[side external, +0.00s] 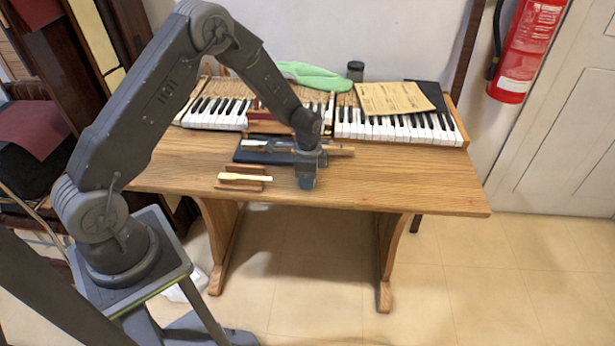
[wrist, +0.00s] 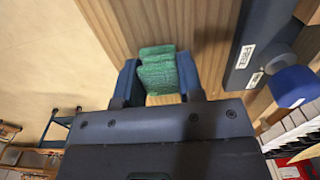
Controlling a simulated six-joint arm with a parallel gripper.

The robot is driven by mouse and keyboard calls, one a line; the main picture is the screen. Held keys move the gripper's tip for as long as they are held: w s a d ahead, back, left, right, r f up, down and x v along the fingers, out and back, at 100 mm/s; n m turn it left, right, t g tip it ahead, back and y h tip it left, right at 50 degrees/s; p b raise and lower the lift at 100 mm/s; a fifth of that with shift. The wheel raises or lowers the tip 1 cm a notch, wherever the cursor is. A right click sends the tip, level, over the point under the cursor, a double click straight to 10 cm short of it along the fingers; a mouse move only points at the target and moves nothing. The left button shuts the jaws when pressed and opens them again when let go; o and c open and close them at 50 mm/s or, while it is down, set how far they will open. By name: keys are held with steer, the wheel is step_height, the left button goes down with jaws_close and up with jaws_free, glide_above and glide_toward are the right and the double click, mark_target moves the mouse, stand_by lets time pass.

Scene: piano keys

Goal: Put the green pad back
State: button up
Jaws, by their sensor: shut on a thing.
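A green pad (wrist: 158,72) with a rough, textured face shows in the wrist view. It sits between the two blue fingers of my gripper (wrist: 156,78), which are shut on it. It seems to have a stepped or layered shape. In the side view my gripper (side external: 306,178) points down over the front part of the wooden table (side external: 420,185); the pad is hidden there. From these views I cannot tell whether the pad touches the table.
A dark bar with a "FREE" label (wrist: 248,55) and a blue knob (wrist: 294,86) lie close right in the wrist view. A small key rack (side external: 245,180) stands left of my gripper. Behind are piano keys (side external: 390,128), a green cloth (side external: 312,77) and a paper sheet (side external: 393,98).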

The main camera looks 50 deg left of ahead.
steer(key=shift+f, duration=0.15)
steer(key=o, duration=0.8)
steer(key=shift+o, duration=0.2)
steer(key=s+d+r+n+t, duration=0.15)
steer(key=s+r, duration=0.25)
steer(key=r, duration=0.9)
steer(key=s+d+r+n+t, duration=0.1)
steer(key=s+d+r+n, duration=0.2)
steer(key=r, duration=1)
steer(key=s+d+r+n+t, duration=0.1)
steer(key=s+d+r+n, duration=0.1)
steer(key=s, duration=0.7)
steer(key=s+d+r+n+t, duration=0.1)
steer(key=s+r+n+t, duration=0.1)
steer(key=s, duration=0.7)
steer(key=shift+d+r, duration=0.4)
steer(key=shift+r, duration=0.35)
steer(key=shift+n, duration=0.25)
